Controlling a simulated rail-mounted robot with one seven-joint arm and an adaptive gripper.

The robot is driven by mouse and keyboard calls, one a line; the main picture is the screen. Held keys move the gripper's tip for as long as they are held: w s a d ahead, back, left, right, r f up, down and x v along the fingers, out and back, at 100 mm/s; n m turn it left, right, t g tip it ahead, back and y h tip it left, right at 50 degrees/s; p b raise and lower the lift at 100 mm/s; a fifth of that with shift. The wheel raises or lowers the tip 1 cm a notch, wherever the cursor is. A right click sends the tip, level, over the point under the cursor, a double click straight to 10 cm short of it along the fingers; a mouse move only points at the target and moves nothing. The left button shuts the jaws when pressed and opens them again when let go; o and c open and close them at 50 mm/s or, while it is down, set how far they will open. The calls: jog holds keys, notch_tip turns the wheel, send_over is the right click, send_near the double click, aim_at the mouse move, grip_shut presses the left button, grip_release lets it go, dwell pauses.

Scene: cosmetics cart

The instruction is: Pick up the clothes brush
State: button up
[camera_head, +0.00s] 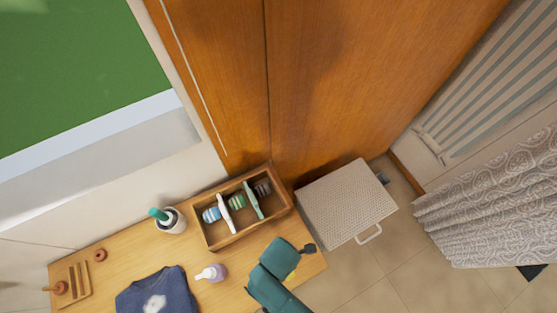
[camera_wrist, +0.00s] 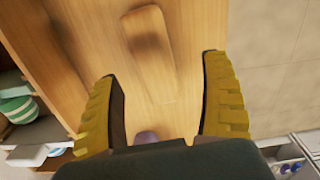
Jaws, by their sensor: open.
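The clothes brush appears to be the long, pale wooden piece (camera_wrist: 152,55) with a rounded end and a dark patch, lying flat on the wooden table in the wrist view. It lies beyond my fingertips, roughly in line with the gap between them, and nothing touches it. My gripper (camera_wrist: 160,65) has its two yellow ridged fingers spread wide with nothing held. In the head view my teal gripper (camera_head: 292,273) is over the table's right end. I cannot make out the brush there; my arm may hide it.
An open wooden box (camera_head: 233,240) with striped rolls stands at the table's back. A woven hamper (camera_head: 346,200) stands beyond the table's right edge.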

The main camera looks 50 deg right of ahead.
jog(key=f, duration=0.5)
jog(key=shift+w, duration=0.35)
jog(key=c, duration=1.3)
